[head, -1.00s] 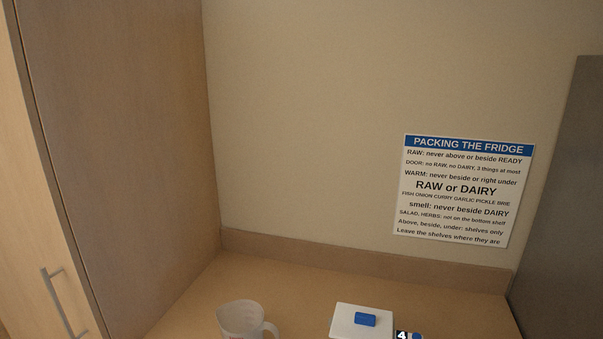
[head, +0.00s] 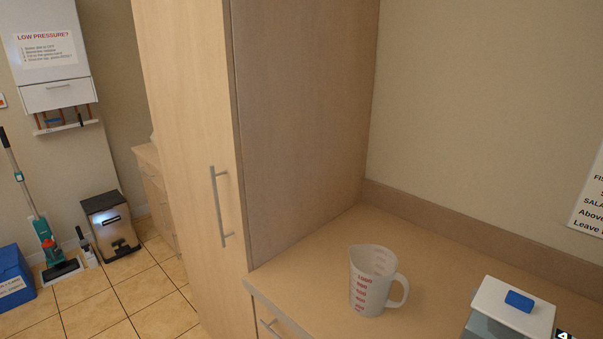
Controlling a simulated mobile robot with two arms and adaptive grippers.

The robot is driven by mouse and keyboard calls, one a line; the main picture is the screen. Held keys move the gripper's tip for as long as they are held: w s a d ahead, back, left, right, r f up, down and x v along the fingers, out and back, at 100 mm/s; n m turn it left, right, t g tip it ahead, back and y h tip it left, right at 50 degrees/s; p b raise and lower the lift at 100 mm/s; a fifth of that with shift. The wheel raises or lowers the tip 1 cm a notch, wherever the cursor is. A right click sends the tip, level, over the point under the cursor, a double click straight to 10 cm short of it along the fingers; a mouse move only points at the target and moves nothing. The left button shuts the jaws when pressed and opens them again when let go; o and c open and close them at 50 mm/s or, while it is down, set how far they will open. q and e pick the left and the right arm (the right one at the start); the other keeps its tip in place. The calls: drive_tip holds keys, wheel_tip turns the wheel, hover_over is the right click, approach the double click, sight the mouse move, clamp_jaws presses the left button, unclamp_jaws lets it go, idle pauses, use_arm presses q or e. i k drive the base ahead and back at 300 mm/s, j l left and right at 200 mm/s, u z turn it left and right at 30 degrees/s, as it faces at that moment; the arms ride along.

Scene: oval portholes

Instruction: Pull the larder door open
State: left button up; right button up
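The larder is the tall light-wood cabinet left of the middle. Its door (head: 188,130) faces left and stands flush with the cabinet, so it looks closed. A grey vertical bar handle (head: 220,206) is on the door near its right edge. Neither of my grippers shows in the head view, and nothing touches the handle.
A worktop (head: 330,265) right of the larder holds a measuring jug (head: 372,280) and a white-lidded container (head: 513,305) with a blue knob. The tiled floor (head: 130,295) before the door is clear. A bin (head: 110,225), vacuum (head: 48,240) and blue box (head: 14,275) stand left.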

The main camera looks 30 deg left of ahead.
sight(185, 46)
drive_tip(key=k+j+u, duration=0.1)
drive_tip(key=u, duration=1.3)
